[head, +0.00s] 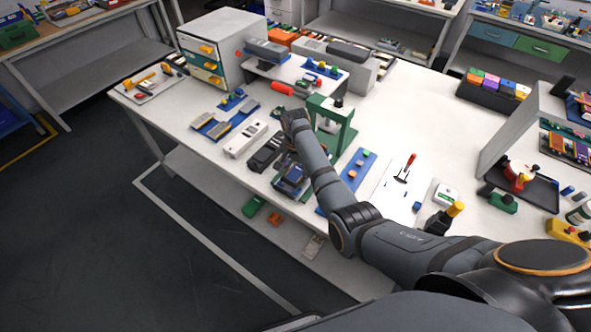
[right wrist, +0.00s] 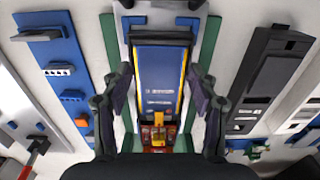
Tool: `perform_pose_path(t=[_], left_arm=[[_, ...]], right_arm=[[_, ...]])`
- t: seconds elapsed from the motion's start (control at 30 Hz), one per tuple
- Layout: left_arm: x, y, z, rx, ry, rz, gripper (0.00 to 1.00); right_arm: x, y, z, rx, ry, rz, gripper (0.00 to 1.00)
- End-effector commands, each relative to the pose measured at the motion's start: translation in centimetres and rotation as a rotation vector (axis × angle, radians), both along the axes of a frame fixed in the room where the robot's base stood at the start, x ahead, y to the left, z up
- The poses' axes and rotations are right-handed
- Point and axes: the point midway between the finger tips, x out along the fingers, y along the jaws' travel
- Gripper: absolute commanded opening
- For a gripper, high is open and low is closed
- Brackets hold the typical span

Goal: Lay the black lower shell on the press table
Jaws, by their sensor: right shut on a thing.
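My right gripper (right wrist: 160,98) is shut, its two fingers on either side of a long black shell (right wrist: 130,60). A blue panel with yellow side edges (right wrist: 160,70) fills the middle of this shell. The shell lies between two green rails of the press table (right wrist: 209,50); whether it rests on the table or hangs just above it I cannot tell. In the head view the dark and blue end of the shell (head: 291,180) shows left of my forearm, in front of the green press frame (head: 341,112). My right fingertips are hidden there. My left gripper is out of view.
A black slotted unit (right wrist: 268,80) stands close on one side, and a blue plate with small parts (right wrist: 62,70) on the other. A white unit (head: 244,138) lies farther left. A white board with a red-handled tool (head: 405,168) lies right of the arm.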

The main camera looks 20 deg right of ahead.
Motion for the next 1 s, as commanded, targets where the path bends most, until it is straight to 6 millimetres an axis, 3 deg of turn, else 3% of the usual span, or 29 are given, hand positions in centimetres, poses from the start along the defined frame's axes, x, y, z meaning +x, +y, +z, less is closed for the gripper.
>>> perform_pose_path(t=[1.0], left_arm=[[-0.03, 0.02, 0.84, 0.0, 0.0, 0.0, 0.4]], right_arm=[[0.02, 0.0, 0.08, 0.0, -0.001, 0.0, 0.27]])
